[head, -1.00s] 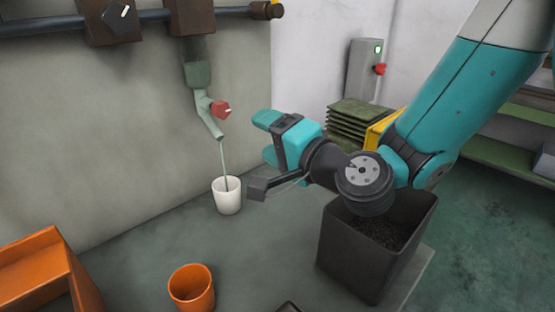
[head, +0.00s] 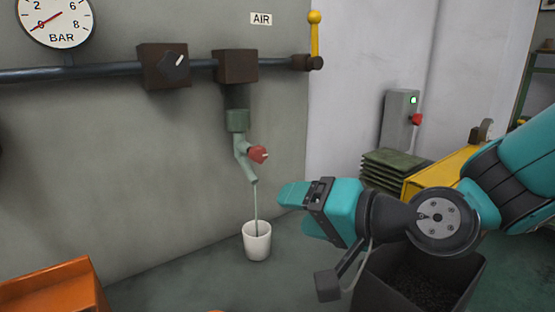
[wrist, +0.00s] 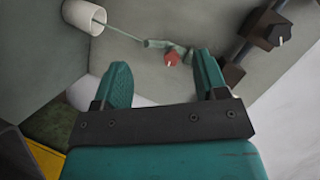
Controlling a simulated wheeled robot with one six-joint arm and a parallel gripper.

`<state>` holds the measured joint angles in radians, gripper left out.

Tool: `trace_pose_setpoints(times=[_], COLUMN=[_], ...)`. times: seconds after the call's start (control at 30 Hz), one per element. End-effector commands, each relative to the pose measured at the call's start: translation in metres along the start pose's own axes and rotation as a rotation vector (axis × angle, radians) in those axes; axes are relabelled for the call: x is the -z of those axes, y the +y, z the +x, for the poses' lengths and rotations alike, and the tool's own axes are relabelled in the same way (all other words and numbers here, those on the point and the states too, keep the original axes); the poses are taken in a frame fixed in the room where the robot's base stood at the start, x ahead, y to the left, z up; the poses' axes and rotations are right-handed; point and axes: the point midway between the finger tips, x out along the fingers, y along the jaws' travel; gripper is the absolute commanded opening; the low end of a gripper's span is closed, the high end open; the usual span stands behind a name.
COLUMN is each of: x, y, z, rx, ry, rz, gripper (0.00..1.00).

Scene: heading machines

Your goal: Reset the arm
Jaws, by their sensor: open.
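My gripper (head: 291,209) is teal and dark grey, held in the air at the right of the white cup in the head view. Its two fingers are apart with nothing between them; they also show open in the wrist view (wrist: 163,82). The white cup (head: 257,243) stands upright on the floor below the green tap (head: 240,150), and a thin stream runs from the spout into it. The tap has a red handle (head: 258,154). In the wrist view the cup (wrist: 84,16) is at the top left, apart from my fingers.
A dark bin (head: 462,285) with dark granules stands below my arm. A dark pipe (head: 100,73) with valve blocks and a yellow lever (head: 315,35) crosses the wall. An orange box (head: 50,290) is at the lower left. Stacked green plates (head: 392,168) lie behind my gripper.

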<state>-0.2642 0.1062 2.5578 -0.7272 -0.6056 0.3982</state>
Motion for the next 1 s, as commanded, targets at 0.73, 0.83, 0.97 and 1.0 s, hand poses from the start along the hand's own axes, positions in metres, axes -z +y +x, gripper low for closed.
trace_pose_setpoints(times=[0.73, 0.83, 0.97, 1.0], x=[-0.087, -0.087, -0.087, -0.087], y=[0.035, 0.035, 0.035, 0.035], z=[-0.161, -0.161, -0.161, -0.161], rx=[-0.464, -0.463, -0.463, -0.463], ry=[-0.926, -0.926, -0.925, -0.925], rz=[-0.593, -0.593, -0.592, -0.592], gripper=[0.66, 0.66, 0.66, 0.66])
